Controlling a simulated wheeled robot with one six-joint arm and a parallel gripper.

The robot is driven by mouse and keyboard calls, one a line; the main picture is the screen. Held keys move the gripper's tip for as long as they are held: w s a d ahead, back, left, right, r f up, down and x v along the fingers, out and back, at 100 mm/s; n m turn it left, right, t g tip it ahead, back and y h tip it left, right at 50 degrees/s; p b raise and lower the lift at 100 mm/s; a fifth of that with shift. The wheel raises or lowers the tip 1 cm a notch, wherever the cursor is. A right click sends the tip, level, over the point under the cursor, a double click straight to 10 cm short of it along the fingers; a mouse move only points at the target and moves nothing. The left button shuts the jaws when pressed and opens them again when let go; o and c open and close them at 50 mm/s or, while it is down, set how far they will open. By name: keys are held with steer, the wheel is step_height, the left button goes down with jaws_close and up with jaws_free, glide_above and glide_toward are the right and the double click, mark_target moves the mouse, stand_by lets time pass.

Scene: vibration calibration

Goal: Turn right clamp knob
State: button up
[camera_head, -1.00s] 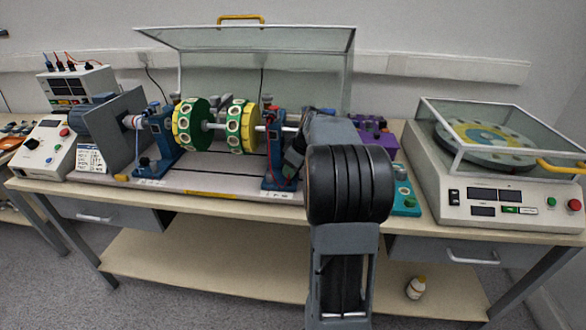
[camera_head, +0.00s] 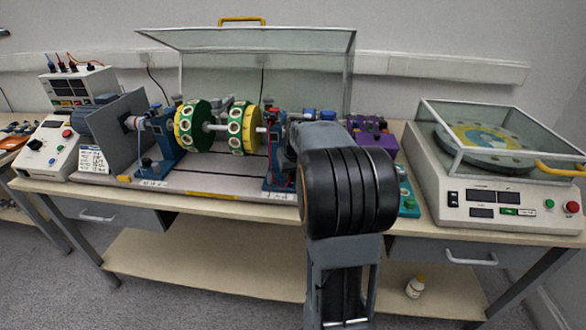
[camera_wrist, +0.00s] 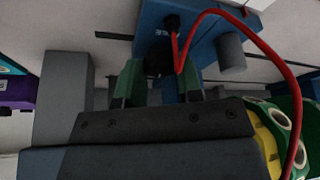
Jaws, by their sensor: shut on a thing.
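The right blue clamp stand (camera_head: 273,150) holds the right end of the rotor shaft and is partly hidden behind my arm in the head view. In the wrist view, the blue stand (camera_wrist: 200,45) fills the upper middle. The black clamp knob (camera_wrist: 157,62) sits on it, between my green-grey fingertips. My gripper (camera_wrist: 160,82) is shut on this knob, its fingers on either side. The head view does not show the gripper, because my arm covers it.
A red cable (camera_wrist: 272,55) loops in front of the stand, close to the fingers. A grey cylinder (camera_wrist: 231,53) stands beside the knob. The green and yellow rotor discs (camera_head: 240,127) are left of my arm. A purple box (camera_head: 372,137) is right of it.

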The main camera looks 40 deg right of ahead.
steer(key=shift+m, duration=0.4)
steer(key=o, duration=0.9)
steer(key=p+v, duration=0.1)
steer(key=v, duration=0.6)
steer(key=p+v, duration=0.1)
steer(key=v, duration=0.5)
steer(key=shift+s+a+r, duration=0.15)
steer(key=shift+a+r, duration=0.15)
